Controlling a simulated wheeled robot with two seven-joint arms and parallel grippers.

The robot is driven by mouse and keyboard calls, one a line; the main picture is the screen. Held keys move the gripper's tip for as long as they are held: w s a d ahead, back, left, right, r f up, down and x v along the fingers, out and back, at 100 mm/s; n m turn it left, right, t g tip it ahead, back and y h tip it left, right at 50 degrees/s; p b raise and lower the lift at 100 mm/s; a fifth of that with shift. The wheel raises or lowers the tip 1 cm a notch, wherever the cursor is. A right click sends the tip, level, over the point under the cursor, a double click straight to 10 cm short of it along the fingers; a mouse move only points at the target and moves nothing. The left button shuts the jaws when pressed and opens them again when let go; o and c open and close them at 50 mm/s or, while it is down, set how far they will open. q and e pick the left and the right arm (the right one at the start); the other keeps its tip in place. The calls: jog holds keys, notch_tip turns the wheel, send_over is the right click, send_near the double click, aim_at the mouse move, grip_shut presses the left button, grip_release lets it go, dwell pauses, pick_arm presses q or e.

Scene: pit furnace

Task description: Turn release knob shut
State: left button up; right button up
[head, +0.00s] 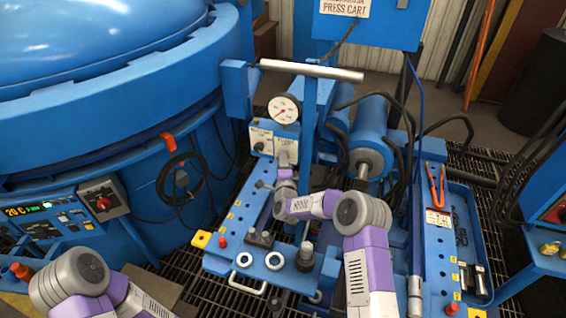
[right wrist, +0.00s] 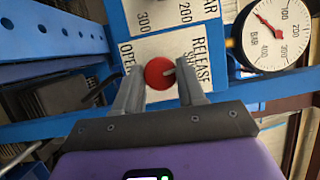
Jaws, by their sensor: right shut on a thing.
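The release knob (right wrist: 158,73) shows in the right wrist view as a round red cap on a white plate (right wrist: 188,48) lettered RELEASE and OPEN, with another word partly covered. My right gripper (right wrist: 162,84) is shut on the knob, one grey finger on each side of it. In the head view my right gripper (head: 286,165) reaches up to the plate below the dial gauge (head: 284,109), and it hides the knob there. Only a part of my left arm shows at the lower left of the head view; its gripper is out of the picture.
The gauge also shows in the right wrist view (right wrist: 272,33). The blue press cart (head: 222,240) carries a long grey bar (head: 312,70), a blue cylinder (head: 368,140) and black hoses around my right arm. A large blue furnace (head: 120,90) stands at the left. Red-handled pliers (head: 435,185) lie at the right.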

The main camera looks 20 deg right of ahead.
jog(key=shift+m, duration=0.6)
jog(key=shift+t, duration=0.3)
jog(key=o, duration=1)
jog(key=shift+o, duration=0.2)
jog(key=p+v, duration=0.2)
jog(key=v, duration=0.5)
jog(key=shift+s, duration=0.25)
jog(key=shift+a, duration=0.1)
